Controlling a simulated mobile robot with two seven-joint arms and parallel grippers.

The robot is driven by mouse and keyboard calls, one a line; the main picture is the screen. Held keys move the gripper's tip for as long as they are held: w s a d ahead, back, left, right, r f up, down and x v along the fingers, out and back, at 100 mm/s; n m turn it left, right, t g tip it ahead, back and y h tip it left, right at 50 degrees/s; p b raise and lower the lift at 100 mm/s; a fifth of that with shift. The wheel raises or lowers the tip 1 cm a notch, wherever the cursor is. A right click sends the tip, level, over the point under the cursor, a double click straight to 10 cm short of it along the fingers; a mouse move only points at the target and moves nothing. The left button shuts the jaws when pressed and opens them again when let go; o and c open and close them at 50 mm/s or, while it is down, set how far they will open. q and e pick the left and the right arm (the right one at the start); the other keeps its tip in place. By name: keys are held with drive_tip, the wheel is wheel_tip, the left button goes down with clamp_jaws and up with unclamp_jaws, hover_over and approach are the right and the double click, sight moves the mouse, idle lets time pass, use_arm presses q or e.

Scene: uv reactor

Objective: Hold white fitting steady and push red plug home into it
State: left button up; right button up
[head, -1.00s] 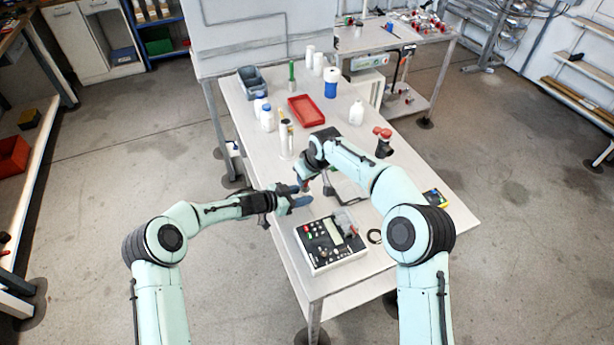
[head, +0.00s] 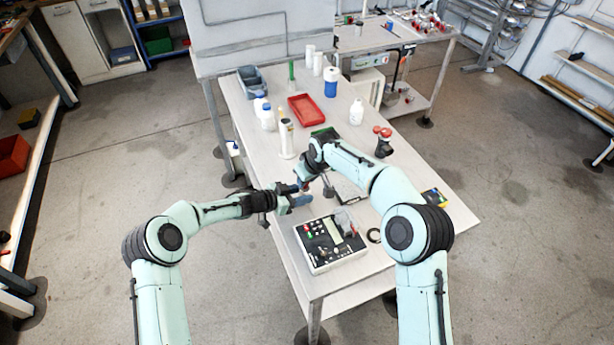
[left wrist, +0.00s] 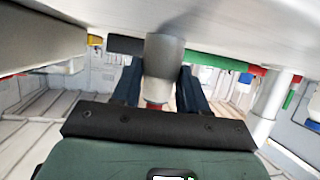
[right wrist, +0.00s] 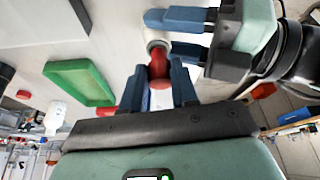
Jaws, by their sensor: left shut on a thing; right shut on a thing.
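The white fitting (left wrist: 163,60) stands between the blue fingers of my left gripper (left wrist: 158,75), which is shut on it; the head view shows this gripper (head: 299,197) above the table. In the right wrist view the fitting (right wrist: 155,44) shows as a pale ring by the left fingers. My right gripper (right wrist: 158,88) is shut on the red plug (right wrist: 159,66). The plug's far end lies in line with the fitting and appears to meet it; how deep it sits I cannot tell. A little red shows under the fitting in the left wrist view. My right arm partly hides its gripper in the head view.
A control box (head: 330,242) stands on the table (head: 400,237) close to both grippers. Behind are a white cylinder (head: 286,140), a red tray (head: 306,109), a green tray (head: 324,133), bottles and a red-topped dark object (head: 383,143).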

drive_tip(key=shift+f, duration=1.2)
drive_tip(key=o, duration=1.1)
drive_tip(key=shift+r, duration=0.1)
drive_tip(key=v, duration=1.2)
